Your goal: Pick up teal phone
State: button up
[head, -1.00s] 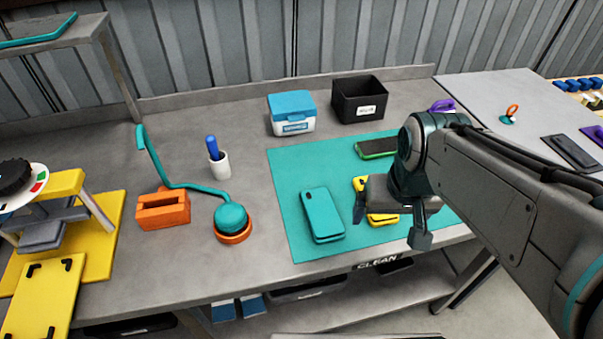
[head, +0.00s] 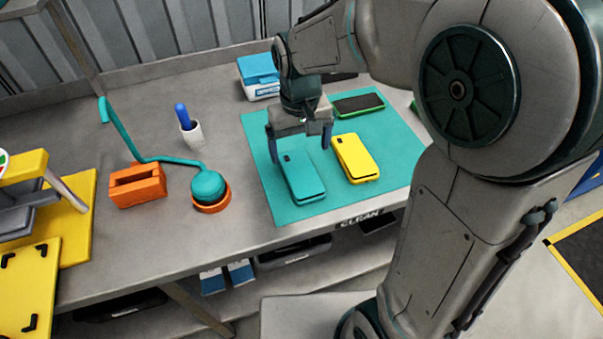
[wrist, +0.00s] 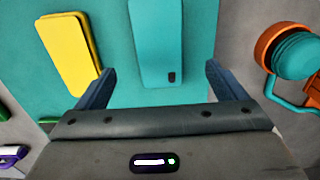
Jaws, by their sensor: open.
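The teal phone (head: 303,182) lies flat on the teal mat (head: 256,120), to the left of a yellow phone (head: 355,158). My gripper (head: 299,143) is open over the far end of the teal phone, one finger to each side of it in the head view. In the wrist view, the teal phone (wrist: 157,40) shows between and beyond the two fingers of my gripper (wrist: 160,82), with its camera end nearest me. The yellow phone (wrist: 70,50) lies by the left finger there. Nothing is held. The exact height of the fingers above the mat is unclear.
A green-edged phone (head: 358,104) lies at the back of the mat. A blue-lidded box (head: 259,77) stands behind.

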aim_at(301, 172)
notch_tip(301, 172, down, 8)
jog(key=shift+r, duration=0.15)
dwell(0.3)
jog(key=shift+c, duration=0.3)
jog(key=c, duration=1.1)
jog(key=shift+r, duration=0.1)
